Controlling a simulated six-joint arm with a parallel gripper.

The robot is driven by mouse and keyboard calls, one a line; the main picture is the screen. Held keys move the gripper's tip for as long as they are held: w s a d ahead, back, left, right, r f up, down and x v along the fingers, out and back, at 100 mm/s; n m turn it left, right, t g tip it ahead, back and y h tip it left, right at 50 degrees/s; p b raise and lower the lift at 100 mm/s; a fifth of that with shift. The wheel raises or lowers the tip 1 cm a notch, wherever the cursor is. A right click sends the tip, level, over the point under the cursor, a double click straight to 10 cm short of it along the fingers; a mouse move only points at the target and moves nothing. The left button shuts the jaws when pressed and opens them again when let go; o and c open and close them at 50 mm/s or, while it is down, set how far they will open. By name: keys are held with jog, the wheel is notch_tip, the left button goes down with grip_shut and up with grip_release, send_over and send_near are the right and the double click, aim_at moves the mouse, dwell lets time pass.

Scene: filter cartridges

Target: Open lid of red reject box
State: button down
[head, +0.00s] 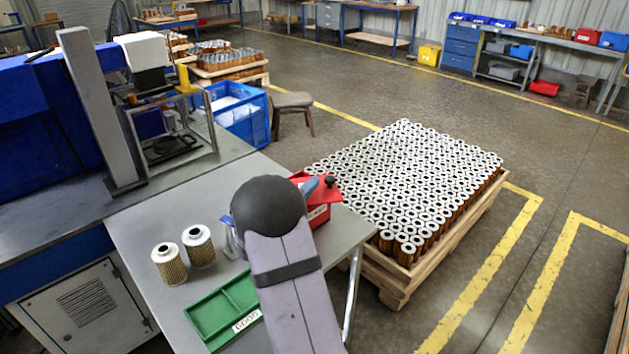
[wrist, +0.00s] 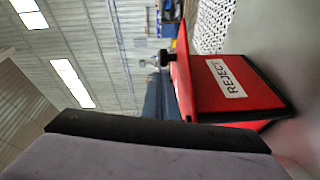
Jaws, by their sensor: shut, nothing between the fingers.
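The red reject box (head: 317,216) stands near the right edge of the grey table, partly hidden behind my arm in the head view. Its red lid (head: 326,191) lies over the top, with a black knob (head: 331,181). In the wrist view, which is turned sideways, the box (wrist: 252,88) shows its REJECT label, and the lid (wrist: 184,80) and knob (wrist: 165,58) are on its left. My gripper (wrist: 152,131) is shut and empty, with its dark edge across the lower part of the wrist view, apart from the knob. In the head view my arm mostly hides it.
Two filter cartridges (head: 169,264) (head: 199,246) stand on the table left of my arm. A green GOOD tray (head: 207,316) lies at the front. A pallet of many cartridges (head: 400,279) stands beyond the table on the right. A machine (head: 96,110) stands at left.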

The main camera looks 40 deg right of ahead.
aim_at(324, 201)
jog(key=shift+x, duration=1.05)
jog(key=shift+s+r+p, duration=0.1)
jog(key=shift+s+p, duration=0.4)
jog(key=shift+p, duration=0.15)
jog(key=shift+s+p, duration=0.5)
jog(key=shift+p, duration=0.15)
jog(key=m+g+p, duration=0.1)
jog(key=s+m+g+p, duration=0.1)
jog(key=g, duration=0.1)
jog(key=a+m+g+h, duration=0.1)
jog(key=shift+s+r+g+p, duration=0.1)
jog(key=shift+s+g+p, duration=0.3)
jog(key=shift+s+a+p, duration=0.1)
jog(key=shift+s+p, duration=0.45)
jog(key=shift+s, duration=0.05)
jog(key=shift+s+a+m+g+p, duration=0.8)
jog(key=shift+s+a+g+p, duration=0.15)
jog(key=shift+g+p, duration=0.2)
